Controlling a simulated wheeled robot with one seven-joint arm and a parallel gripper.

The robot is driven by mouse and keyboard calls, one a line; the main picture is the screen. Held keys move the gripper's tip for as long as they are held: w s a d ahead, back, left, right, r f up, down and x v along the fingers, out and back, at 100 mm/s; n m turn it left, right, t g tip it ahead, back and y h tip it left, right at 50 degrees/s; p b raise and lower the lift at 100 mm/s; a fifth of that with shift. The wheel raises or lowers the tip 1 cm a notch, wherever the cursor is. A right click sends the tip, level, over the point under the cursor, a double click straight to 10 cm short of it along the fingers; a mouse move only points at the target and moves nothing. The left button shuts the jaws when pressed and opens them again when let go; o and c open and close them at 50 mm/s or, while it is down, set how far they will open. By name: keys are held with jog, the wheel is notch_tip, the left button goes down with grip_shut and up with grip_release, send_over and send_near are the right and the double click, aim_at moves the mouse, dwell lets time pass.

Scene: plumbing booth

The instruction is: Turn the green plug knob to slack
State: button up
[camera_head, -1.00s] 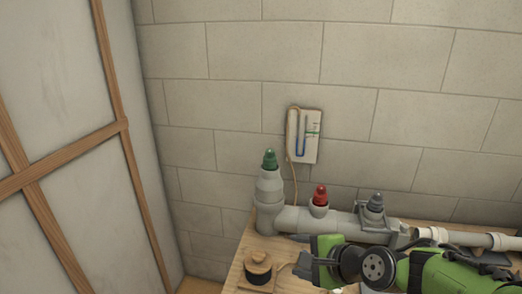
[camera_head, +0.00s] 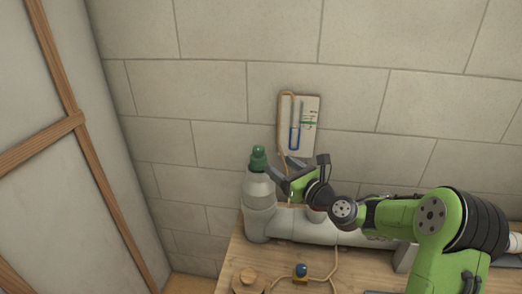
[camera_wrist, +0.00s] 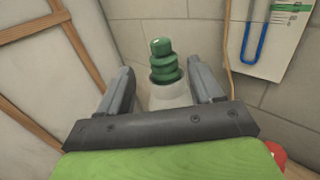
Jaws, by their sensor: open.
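The green plug knob (camera_head: 258,158) sits on top of the upright grey pipe end (camera_head: 258,190) at the left of the pipe run. In the wrist view the green knob (camera_wrist: 163,60) stands ahead of my gripper, in line with the gap between the fingers. My gripper (camera_head: 278,171) is open and just to the right of the knob in the head view. Its two fingers (camera_wrist: 165,82) are spread wide with nothing between them; whether either touches the knob or the pipe I cannot tell.
A U-tube gauge (camera_head: 298,125) hangs on the block wall, with a hose running down. A wooden disc (camera_head: 249,278) and a blue knob (camera_head: 301,270) are on the wooden bench (camera_head: 350,272). A red part (camera_wrist: 277,154) shows at lower right in the wrist view.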

aim_at(263, 151)
jog(key=x, duration=1)
jog(key=c, duration=1.1)
jog(key=shift+o, duration=0.2)
jog(key=shift+p, duration=0.3)
jog(key=shift+d+y+p, duration=0.15)
jog(key=shift+y+p, duration=0.15)
jog(key=n+g+y+p, duration=0.1)
jog(key=p, duration=0.1)
jog(key=n+g+y+p, duration=0.2)
jog(key=shift+w+d+r, duration=0.15)
jog(key=shift+d+r, duration=0.05)
jog(key=shift+r, duration=0.05)
jog(key=n+g+y+p, duration=0.1)
jog(key=g, duration=0.1)
jog(key=shift+w+f+n+g+y+p, duration=0.1)
jog(key=shift+w+n+g+y+p, duration=0.05)
jog(key=shift+n+g+y+p, duration=0.25)
jog(key=shift+f+n+g+y, duration=0.15)
jog(key=shift+n+g+y, duration=0.35)
jog(key=shift+n+g, duration=0.25)
